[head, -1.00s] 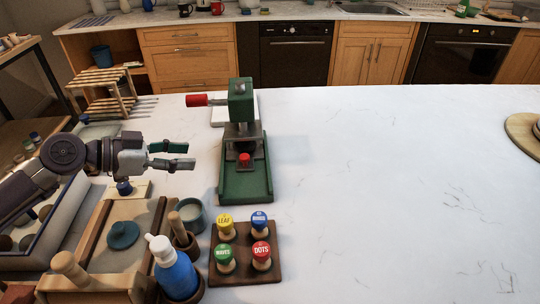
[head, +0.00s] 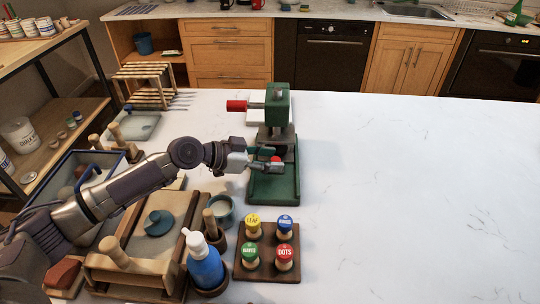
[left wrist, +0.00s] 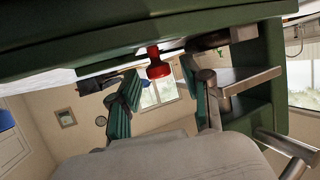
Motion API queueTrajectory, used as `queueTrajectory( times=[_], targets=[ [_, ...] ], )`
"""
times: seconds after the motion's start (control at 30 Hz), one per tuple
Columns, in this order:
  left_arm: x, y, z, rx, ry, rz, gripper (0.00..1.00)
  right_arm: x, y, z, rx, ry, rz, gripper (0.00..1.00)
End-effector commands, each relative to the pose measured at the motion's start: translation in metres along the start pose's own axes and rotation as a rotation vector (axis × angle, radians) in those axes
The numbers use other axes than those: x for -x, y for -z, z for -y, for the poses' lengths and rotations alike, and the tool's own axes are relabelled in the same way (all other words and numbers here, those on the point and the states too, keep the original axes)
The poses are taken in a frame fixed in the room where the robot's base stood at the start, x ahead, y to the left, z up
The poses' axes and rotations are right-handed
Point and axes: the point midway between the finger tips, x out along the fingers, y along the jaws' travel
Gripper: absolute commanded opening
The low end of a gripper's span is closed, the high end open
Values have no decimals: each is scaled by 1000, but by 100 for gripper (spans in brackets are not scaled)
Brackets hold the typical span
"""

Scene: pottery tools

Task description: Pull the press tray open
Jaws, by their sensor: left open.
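The green press (head: 278,108) stands on the white worktop, with its red lever handle (head: 237,105) pointing left. The press tray's red knob (head: 276,159) sits at the front of the press, above the green base (head: 274,190). It also shows in the left wrist view (left wrist: 157,66), upside down. My left gripper (head: 276,159) is open, reaching in from the left, with its fingertips at the knob. In the left wrist view the knob appears between the two fingers (left wrist: 163,96); I cannot tell whether they touch it. The fingers partly hide the tray. My right gripper is not in view.
A wooden block with several coloured stamps (head: 268,265) stands in front of the press. The worktop right of the press is clear.

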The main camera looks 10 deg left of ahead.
Motion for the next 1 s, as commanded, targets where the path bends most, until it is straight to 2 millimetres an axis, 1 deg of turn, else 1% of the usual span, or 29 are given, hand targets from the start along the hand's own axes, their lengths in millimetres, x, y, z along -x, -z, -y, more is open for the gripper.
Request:
queueTrajectory(
  times=[0.27,0.5,0.57,0.87,1.0],
  targets=[
    [-2,0,0,0,0,0,48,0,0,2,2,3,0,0],
    [-1,0,0,0,0,0,8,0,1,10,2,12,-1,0],
    [-1,0,0,0,0,0,0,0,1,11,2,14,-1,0],
    [0,0,-2,1,-1,1,0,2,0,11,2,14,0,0],
    [8,-4,-22,1,-2,5,0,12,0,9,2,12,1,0]
  ],
)
